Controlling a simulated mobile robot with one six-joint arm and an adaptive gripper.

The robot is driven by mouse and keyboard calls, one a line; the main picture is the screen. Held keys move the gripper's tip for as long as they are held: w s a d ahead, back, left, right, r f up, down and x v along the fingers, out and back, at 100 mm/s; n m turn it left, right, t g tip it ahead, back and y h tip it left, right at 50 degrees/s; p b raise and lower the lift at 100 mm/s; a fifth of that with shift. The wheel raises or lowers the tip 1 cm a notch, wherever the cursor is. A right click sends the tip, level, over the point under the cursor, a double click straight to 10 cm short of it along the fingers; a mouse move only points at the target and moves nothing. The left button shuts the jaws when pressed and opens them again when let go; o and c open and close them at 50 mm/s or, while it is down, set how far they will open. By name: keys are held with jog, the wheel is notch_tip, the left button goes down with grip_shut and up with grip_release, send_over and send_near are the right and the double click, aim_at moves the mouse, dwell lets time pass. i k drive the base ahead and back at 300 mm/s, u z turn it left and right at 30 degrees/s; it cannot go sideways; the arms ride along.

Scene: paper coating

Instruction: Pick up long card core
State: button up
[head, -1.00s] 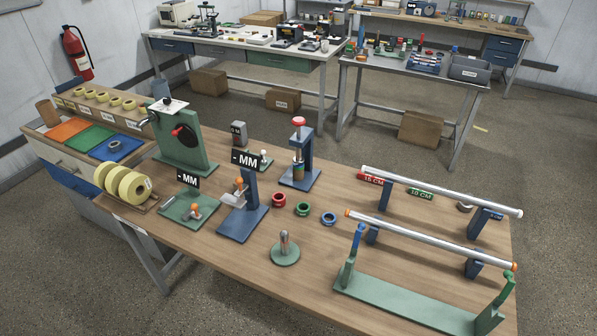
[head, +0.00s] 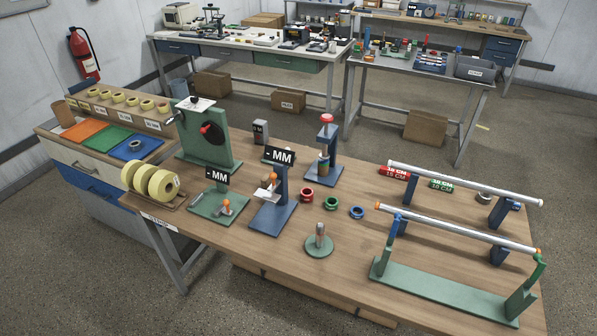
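A plain brown upright cylinder (head: 62,113), which looks like a card core, stands at the far left on the cabinet top, beside the orange mat. I cannot tell its length for sure or whether other cores are hidden near it. A smaller brown piece (head: 323,166) shows in the blue stand with the red knob. My gripper is not in view.
The cabinet top bears an orange mat (head: 83,131), a green mat (head: 109,139) and a blue mat (head: 137,148). Yellow rolls (head: 159,184) stand at the bench's left end. Metal bars on stands (head: 465,185) fill its right side. Floor at lower left (head: 80,270) is clear.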

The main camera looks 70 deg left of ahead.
aim_at(322, 170)
jog(key=k, duration=1.55)
jog(key=u, duration=2.2)
jog(key=i, duration=0.5)
